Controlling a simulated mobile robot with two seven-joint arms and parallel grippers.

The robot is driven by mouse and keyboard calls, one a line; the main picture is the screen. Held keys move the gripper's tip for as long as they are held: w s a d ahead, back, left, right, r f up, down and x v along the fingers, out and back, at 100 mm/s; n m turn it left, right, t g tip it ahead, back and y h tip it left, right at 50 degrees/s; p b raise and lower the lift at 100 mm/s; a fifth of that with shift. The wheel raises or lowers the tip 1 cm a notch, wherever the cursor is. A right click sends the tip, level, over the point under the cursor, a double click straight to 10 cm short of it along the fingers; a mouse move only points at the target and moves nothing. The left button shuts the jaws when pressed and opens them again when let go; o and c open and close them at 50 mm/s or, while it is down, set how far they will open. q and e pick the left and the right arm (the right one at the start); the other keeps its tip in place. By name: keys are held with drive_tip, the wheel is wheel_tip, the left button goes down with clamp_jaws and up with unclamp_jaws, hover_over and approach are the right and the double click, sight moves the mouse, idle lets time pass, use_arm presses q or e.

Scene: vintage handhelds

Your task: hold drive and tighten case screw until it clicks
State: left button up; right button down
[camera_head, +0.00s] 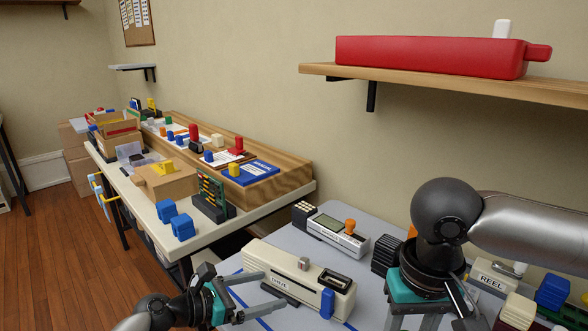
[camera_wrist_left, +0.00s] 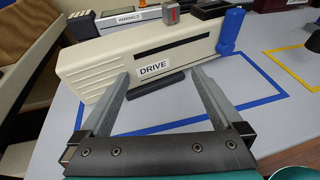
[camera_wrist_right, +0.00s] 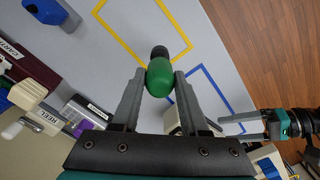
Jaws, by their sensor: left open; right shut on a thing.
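The cream drive (camera_head: 275,264), labelled DRIVE, lies on the grey table; it also shows in the left wrist view (camera_wrist_left: 110,68). A small grey block (camera_wrist_left: 171,13) with a red mark and a blue upright part (camera_wrist_left: 231,32) are on it. My left gripper (camera_head: 273,289) is open at the drive's near side, its fingertips close to the front face; contact is unclear. My right gripper (camera_wrist_right: 160,82) is shut on a green rounded handle (camera_wrist_right: 159,77) with a dark end. In the head view the handle is hidden. I cannot make out the case screw.
A handheld (camera_head: 338,232) with an orange knob lies behind the drive. A REEL block (camera_head: 492,274) and a blue block (camera_head: 552,291) are at the right. A wall shelf (camera_head: 440,83) holds a red case (camera_head: 430,57). Yellow tape (camera_wrist_right: 140,55) outlines bare table.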

sight(284, 286)
use_arm(q)
drive_tip(key=b+x, duration=0.1)
drive_tip(key=x, duration=0.4)
drive_tip(key=shift+d+f+b, duration=0.1)
drive_tip(key=shift+b, duration=0.25)
use_arm(e)
wheel_tip(284, 286, down, 2)
drive_tip(key=shift+f, duration=0.1)
use_arm(q)
drive_tip(key=shift+x, duration=1.05)
use_arm(e)
drive_tip(key=shift+f, duration=0.2)
use_arm(q)
clamp_jaws()
drive_tip(key=c, duration=1.6)
unclamp_jaws()
unclamp_jaws()
